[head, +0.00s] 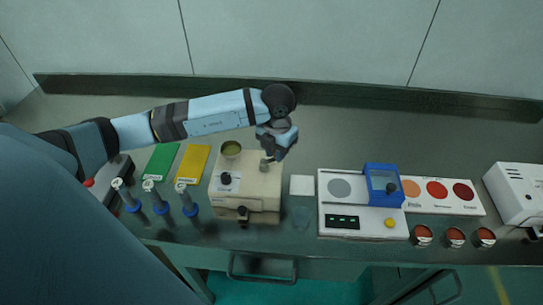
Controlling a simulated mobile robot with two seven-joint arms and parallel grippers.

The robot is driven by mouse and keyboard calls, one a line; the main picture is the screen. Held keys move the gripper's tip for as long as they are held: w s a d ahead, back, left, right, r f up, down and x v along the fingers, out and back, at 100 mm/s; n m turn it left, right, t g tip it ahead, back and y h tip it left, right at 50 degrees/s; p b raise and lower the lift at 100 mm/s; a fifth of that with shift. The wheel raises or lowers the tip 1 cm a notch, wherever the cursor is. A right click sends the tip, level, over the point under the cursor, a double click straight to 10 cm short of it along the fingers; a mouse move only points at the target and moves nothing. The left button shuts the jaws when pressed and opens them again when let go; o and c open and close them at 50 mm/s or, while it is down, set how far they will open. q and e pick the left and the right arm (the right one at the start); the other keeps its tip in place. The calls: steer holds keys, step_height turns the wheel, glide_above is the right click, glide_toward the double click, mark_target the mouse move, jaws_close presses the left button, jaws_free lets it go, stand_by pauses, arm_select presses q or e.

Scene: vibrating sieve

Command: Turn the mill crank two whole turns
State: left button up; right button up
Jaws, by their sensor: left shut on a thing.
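The mill (240,200) is a beige box near the middle of the bench, with a small bowl-like hopper (231,149) at its back left. A black knob (226,178) stands on its top and another dark knob is on its front. My left gripper (271,156) reaches down over the mill's back right corner. It is shut on a small grey upright piece (265,164), which looks like the crank's handle. The rest of the crank is hard to make out under the gripper. My right gripper is not in view.
Green (161,161) and yellow (193,164) mats and blue-based stands (189,205) lie left of the mill. A white square (302,185) and a white device with a blue housing (383,183) stand right. Further right are a colour card (440,194), small pots (455,237) and a white box (515,190).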

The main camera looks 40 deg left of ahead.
arm_select(q)
steer(key=shift+d+r, duration=0.1)
steer(key=shift+d, duration=0.05)
steer(key=shift+s+d, duration=0.5)
steer(key=shift+d, duration=0.1)
steer(key=shift+s, duration=0.15)
steer(key=shift+s+d, duration=0.2)
steer(key=shift+s, duration=0.2)
steer(key=shift+s+d, duration=0.1)
steer(key=shift+s, duration=0.25)
steer(key=shift+s, duration=0.2)
